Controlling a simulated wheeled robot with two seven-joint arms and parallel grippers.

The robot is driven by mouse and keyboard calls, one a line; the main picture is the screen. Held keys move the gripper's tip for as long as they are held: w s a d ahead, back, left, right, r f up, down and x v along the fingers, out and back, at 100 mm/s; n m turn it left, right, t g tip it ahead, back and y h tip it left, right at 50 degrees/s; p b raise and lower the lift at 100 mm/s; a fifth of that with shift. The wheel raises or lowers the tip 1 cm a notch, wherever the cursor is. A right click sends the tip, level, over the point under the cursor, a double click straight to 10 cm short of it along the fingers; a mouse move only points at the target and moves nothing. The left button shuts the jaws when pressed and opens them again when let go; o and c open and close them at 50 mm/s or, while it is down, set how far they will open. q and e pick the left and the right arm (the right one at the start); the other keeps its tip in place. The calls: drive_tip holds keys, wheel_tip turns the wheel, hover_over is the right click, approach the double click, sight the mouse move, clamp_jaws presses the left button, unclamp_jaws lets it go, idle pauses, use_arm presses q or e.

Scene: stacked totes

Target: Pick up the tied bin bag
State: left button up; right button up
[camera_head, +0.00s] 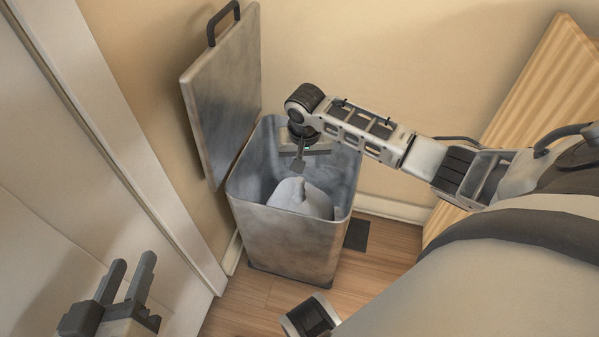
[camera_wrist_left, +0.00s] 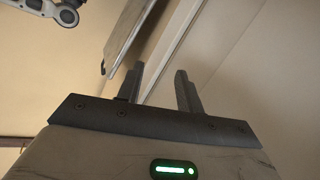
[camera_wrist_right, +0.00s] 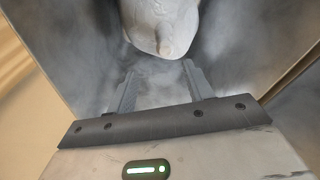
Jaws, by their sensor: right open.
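The tied bin bag (camera_head: 301,197) is pale grey and sits inside the open metal bin (camera_head: 292,240), its knotted top pointing up. My right gripper (camera_head: 298,167) reaches down into the bin mouth, just above and behind the bag. In the right wrist view the bag (camera_wrist_right: 155,22) and its knot (camera_wrist_right: 166,48) show beyond the open, empty fingers (camera_wrist_right: 158,88), apart from them. My left gripper (camera_head: 128,275) is at the lower left, away from the bin, with its two fingers apart and nothing between them; they also show in the left wrist view (camera_wrist_left: 158,88).
The bin's lid (camera_head: 222,95) stands raised at the bin's left, with a black handle on top. A white door (camera_head: 90,160) is at the left. Slatted wood (camera_head: 530,100) leans at the right.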

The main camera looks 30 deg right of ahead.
sight(300, 180)
drive_tip(key=f, duration=0.2)
drive_tip(key=f+b, duration=0.2)
drive_tip(key=f, duration=0.1)
drive_tip(key=shift+w+d+f, duration=0.15)
drive_tip(key=shift+w+f, duration=0.2)
drive_tip(key=shift+w, duration=0.05)
drive_tip(key=shift+w+f+b, duration=0.1)
drive_tip(key=shift+f+b, duration=0.35)
drive_tip(key=shift+f, duration=0.35)
drive_tip(key=shift+w+a+f+b, duration=0.1)
drive_tip(key=shift+a+f+b, duration=0.05)
drive_tip(key=shift+f+b, duration=0.5)
drive_tip(key=shift+w+a+f+b, duration=0.1)
drive_tip(key=shift+f+b, duration=0.45)
drive_tip(key=shift+b, duration=0.05)
wheel_tip(300, 180, down, 2)
drive_tip(key=shift+w+f+b, duration=0.1)
drive_tip(key=shift+w+b, duration=0.05)
drive_tip(key=shift+b, duration=0.6)
use_arm(q)
wheel_tip(300, 180, up, 6)
drive_tip(key=w+m+t+h, duration=0.1)
drive_tip(key=w+t+h, duration=0.1)
drive_tip(key=t+h, duration=0.1)
drive_tip(key=shift+w+d+f+t, duration=0.15)
drive_tip(key=shift+w+d+t, duration=0.05)
drive_tip(key=shift+t, duration=0.4)
use_arm(e)
clamp_jaws()
